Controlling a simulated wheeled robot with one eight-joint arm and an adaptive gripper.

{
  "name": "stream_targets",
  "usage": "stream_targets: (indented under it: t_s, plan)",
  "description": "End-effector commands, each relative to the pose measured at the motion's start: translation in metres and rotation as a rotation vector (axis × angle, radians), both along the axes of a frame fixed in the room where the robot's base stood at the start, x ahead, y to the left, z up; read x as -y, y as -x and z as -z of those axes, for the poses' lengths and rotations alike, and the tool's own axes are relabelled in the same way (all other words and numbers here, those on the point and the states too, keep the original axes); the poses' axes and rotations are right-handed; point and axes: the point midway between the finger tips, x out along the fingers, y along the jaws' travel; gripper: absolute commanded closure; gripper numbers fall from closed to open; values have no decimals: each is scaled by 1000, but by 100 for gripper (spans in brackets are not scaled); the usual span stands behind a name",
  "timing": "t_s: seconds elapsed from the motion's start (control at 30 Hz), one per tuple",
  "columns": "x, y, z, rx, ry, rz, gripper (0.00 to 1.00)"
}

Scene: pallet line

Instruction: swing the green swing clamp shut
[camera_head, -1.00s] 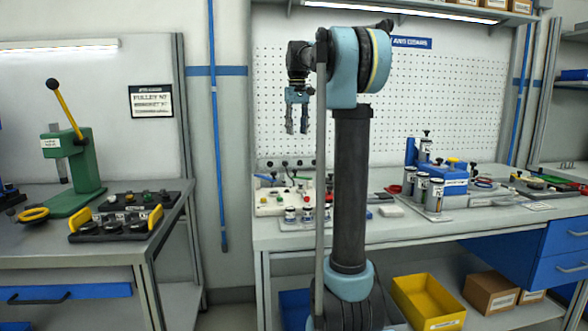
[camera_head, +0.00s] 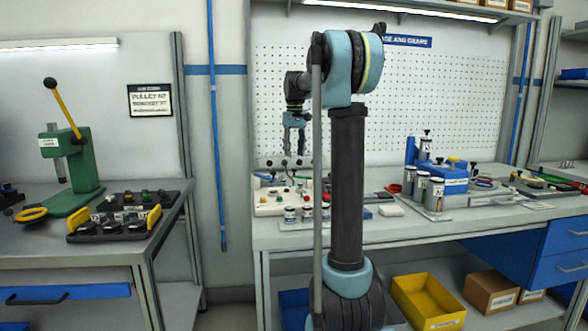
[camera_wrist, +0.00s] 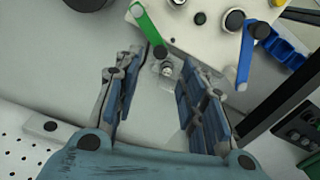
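The green swing clamp (camera_wrist: 147,28) is a flat green arm on a white fixture plate (camera_wrist: 190,22), with a dark knob at the end nearer my gripper. It also shows small in the head view (camera_head: 301,177). A blue swing clamp (camera_wrist: 244,58) sits on the same plate, to the right in the wrist view. My gripper (camera_wrist: 160,57) is open and empty, its two fingers apart. In the wrist view the green clamp's knob end shows between the fingertips; the height gap is hard to tell. In the head view my gripper (camera_head: 294,152) hangs above the fixture.
Small labelled cylinders (camera_head: 306,213) stand in front of the fixture. A blue block with grey cylinders (camera_head: 437,180) is farther right on the bench. A pegboard (camera_head: 400,110) stands behind. A left table holds a green press (camera_head: 75,165) and a black tray (camera_head: 118,215).

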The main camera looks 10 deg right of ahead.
Motion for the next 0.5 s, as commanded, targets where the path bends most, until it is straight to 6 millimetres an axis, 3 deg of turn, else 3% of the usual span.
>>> stream_targets:
  t_s: [0.2, 0.5]
  plan:
    - [0, 0, 37, 0, 0, 0, 62]
    - [0, 0, 64, 0, 0, 0, 62]
